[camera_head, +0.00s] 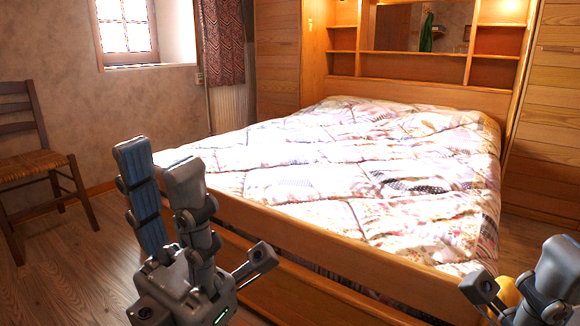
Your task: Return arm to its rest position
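My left gripper (158,162) shows at the lower left, in front of the bed's corner. Its grey fingers point up, one with a blue pad, with a gap between the tips. It is open, and nothing is seen between the fingers. My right gripper (522,278) is only partly in view at the lower right corner, by the foot of the bed. A small orange-yellow rounded thing (509,291) shows behind its grey parts. I cannot tell whether the gripper touches it, nor how far its fingers are apart.
A bed with a patterned quilt (340,170) and wooden frame (300,248) fills the middle. A wooden chair (35,155) stands at the left wall. Overbed cabinets (420,75) stand behind the bed. Wooden floor (70,270) is clear at the lower left.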

